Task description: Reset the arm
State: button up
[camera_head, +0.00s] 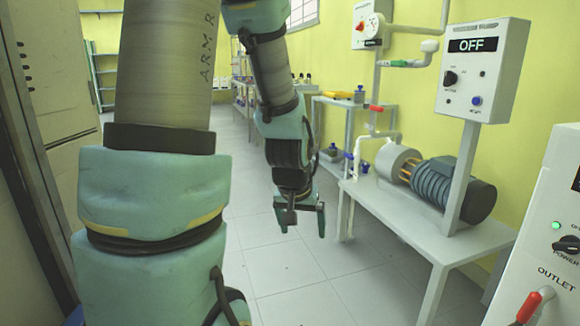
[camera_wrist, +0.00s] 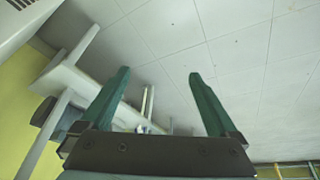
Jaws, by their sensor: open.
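My arm reaches forward in the head view, bent so that its end hangs down over the open tiled floor. My gripper (camera_head: 302,222) is left of the white pump table and apart from it. In the wrist view my gripper (camera_wrist: 158,82) shows two green fingers spread wide. Nothing is between the fingers but the view of the floor and some blurred table parts behind.
A white table (camera_head: 400,222) with a pump motor (camera_head: 440,188) stands at the right. Above it is a control box (camera_head: 482,70) reading OFF. A white cabinet (camera_head: 545,240) stands near right. Shelves (camera_head: 245,98) are at the back. The tiled floor (camera_head: 290,280) is clear.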

jog(key=s+a+r+n+g+y, duration=0.1)
jog(key=s+a+n+g, duration=0.1)
jog(key=s+a, duration=0.6)
notch_tip(320, 180, up, 25)
jog(key=w+a+p, duration=0.1)
jog(key=a+p, duration=0.1)
jog(key=p, duration=2.2)
jog(key=shift+w+f, duration=0.15)
jog(key=shift+w, duration=0.2)
